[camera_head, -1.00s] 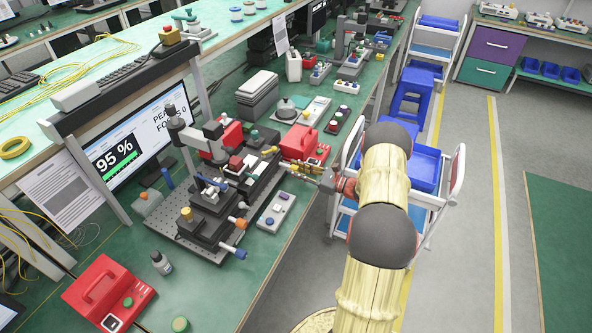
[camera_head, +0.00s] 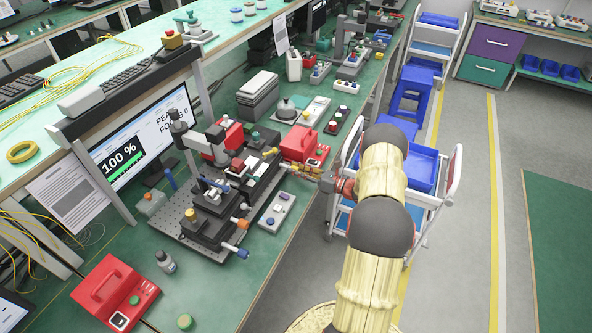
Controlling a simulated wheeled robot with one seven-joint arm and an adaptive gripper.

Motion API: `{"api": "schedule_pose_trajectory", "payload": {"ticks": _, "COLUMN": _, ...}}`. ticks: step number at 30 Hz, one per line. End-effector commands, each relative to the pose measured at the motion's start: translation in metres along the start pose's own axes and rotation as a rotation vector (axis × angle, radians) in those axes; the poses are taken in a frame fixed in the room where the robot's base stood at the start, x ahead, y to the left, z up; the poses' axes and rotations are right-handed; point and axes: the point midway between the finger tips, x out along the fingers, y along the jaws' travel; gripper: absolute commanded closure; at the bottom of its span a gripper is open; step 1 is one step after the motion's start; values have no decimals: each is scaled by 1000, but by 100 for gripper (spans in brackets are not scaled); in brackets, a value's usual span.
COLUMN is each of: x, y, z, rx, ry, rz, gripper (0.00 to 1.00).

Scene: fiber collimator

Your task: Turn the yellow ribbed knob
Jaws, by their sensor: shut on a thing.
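The fiber collimator stage (camera_head: 205,225) stands on the green bench, with dark blocks and several coloured knobs on its edges. My gripper (camera_head: 296,171) reaches in from the right and its fingertips are shut at the right end of the stage. A small yellow knob there is mostly hidden by the fingers, and its ribs are too small to make out. A monitor (camera_head: 125,160) behind the stage reads 100 % with a green bar and text that seems to say a peak is found.
An orange knob (camera_head: 240,221) and a blue knob (camera_head: 241,253) stick out at the stage's front. A red case (camera_head: 302,144) stands close behind my gripper. A grey button box (camera_head: 275,210) lies in front. Another red case (camera_head: 112,296) is at front left.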

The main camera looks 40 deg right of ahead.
Motion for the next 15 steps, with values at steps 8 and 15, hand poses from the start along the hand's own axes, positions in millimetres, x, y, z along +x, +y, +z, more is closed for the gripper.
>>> {"api": "schedule_pose_trajectory", "payload": {"ticks": 8, "x": 0, "y": 0, "z": 0, "rx": -1, "ry": 0, "rz": -2, "gripper": 67}}
{"api": "schedule_pose_trajectory", "payload": {"ticks": 15, "x": 0, "y": 0, "z": 0, "rx": -2, "ry": 0, "rz": -1, "gripper": 59}}
